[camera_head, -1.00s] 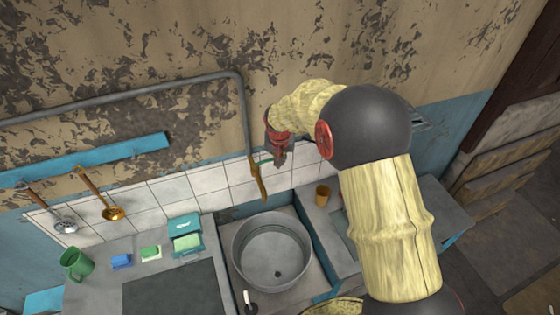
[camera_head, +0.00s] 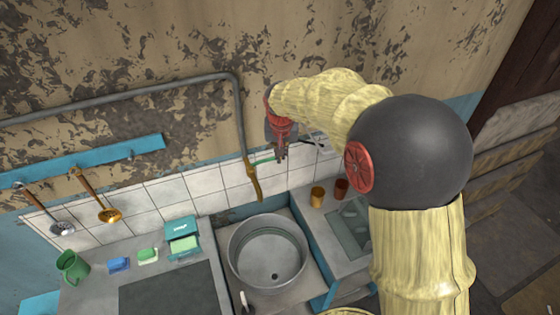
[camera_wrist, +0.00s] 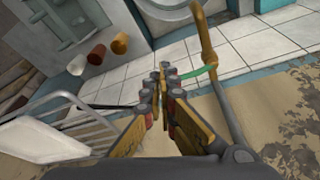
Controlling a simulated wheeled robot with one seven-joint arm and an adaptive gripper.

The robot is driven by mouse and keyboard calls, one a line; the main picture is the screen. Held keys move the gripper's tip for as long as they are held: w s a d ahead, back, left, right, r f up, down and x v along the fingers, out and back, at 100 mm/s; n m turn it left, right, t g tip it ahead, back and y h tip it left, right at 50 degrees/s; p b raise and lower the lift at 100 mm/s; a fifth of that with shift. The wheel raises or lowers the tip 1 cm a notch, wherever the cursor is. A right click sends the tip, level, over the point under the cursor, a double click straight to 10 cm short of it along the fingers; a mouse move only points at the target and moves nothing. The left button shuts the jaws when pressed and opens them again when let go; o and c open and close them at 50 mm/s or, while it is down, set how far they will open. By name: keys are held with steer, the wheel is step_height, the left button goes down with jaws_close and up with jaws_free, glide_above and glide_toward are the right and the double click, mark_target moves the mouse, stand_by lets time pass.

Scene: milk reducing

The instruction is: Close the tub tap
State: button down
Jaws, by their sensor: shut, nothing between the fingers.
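The tub tap has a brass spout (camera_head: 254,185) hanging from a grey pipe on the wall. Its green handle (camera_head: 265,160) points right from the pipe, towards my gripper (camera_head: 281,154). In the wrist view the green handle (camera_wrist: 203,71) reaches from the brass spout (camera_wrist: 205,38) to beside my fingertips (camera_wrist: 162,75). My gripper is shut and empty at the handle's free end; I cannot tell whether they touch. The round metal tub (camera_head: 238,268) stands below the spout, with a dark drain spot in its bottom.
The grey pipe (camera_head: 241,115) and tiled wall (camera_head: 172,192) are close behind my gripper. Two cups, yellow (camera_head: 317,196) and brown (camera_head: 341,188), stand right of the tub. A green mug (camera_head: 72,266), sponges and a teal box (camera_head: 182,228) are on the left counter. Ladles hang above.

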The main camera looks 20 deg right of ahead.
steer(key=s+d+f+b, duration=0.2)
steer(key=s+f+b, duration=0.4)
steer(key=f, duration=0.3)
steer(key=n+t+b, duration=0.4)
steer(key=t, duration=0.9)
glide_toward(270, 160)
steer(key=shift+y, duration=0.3)
steer(key=w, duration=0.4)
steer(key=w+f, duration=0.1)
steer(key=w, duration=0.1)
steer(key=shift+w+d, duration=0.3)
steer(key=shift+w, duration=0.1)
